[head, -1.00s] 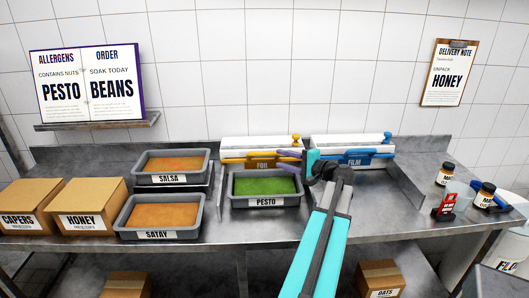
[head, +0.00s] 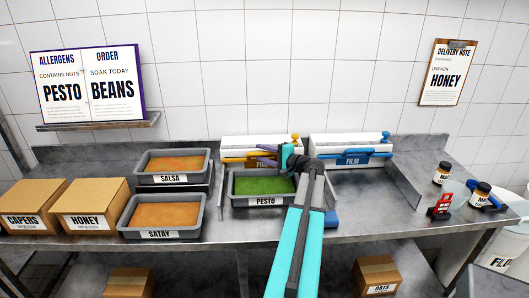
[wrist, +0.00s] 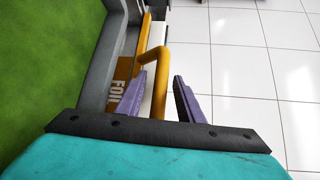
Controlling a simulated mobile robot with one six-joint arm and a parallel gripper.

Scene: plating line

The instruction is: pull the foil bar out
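The foil dispenser (head: 260,142) stands at the back of the counter, white with an orange front, partly hidden by my gripper. Its orange bar (wrist: 153,58) shows in the wrist view as a bent handle beside the FOIL label (wrist: 118,90). My gripper (head: 264,155) is in front of the dispenser, above the back of the pesto tray. In the wrist view its purple fingers (wrist: 160,75) are apart, with part of the orange bar showing between them. I cannot tell whether either finger touches it.
The pesto tray (head: 232,190) sits directly in front of the foil dispenser. A film dispenser (head: 352,146) with a blue bar stands to its right. Salsa (head: 172,178) and satay (head: 160,232) trays and boxes are at left; small jars (head: 442,172) are at right.

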